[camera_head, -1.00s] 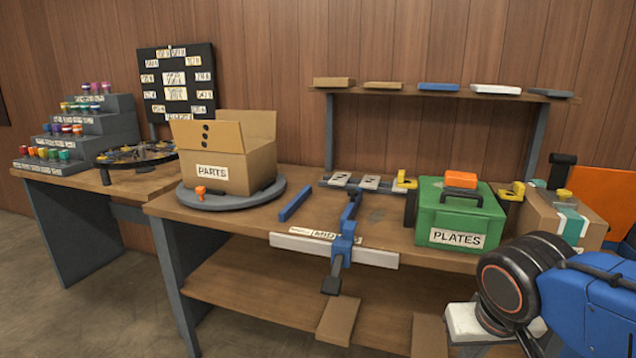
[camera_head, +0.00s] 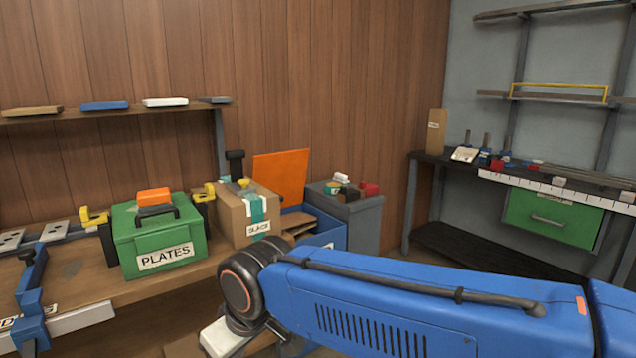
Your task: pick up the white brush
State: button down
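I cannot make out a white brush for certain. A small white item (camera_head: 341,177) lies on top of the grey cabinet near the middle, too small to identify. A flat white piece (camera_head: 165,102) lies on the wall shelf, and its form does not show as a brush. My blue arm reaches across the lower right, with its dark round joint at the lower middle-left. The fingers of my gripper do not show.
A green PLATES box (camera_head: 160,240), a cardboard box (camera_head: 247,215) and a blue bin (camera_head: 325,235) stand in a row. An orange panel (camera_head: 283,178) rises behind them. A dark bench (camera_head: 440,158) with a green drawer (camera_head: 552,220) stands at right.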

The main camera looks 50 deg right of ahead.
aim_at(342, 178)
jog(key=z, duration=1.7)
jog(key=i+l+u, duration=0.15)
jog(key=i+l, duration=0.25)
jog(key=i, duration=0.3)
jog(key=i+l+u, duration=0.15)
jog(key=i+l, duration=0.35)
jog(key=i, duration=0.15)
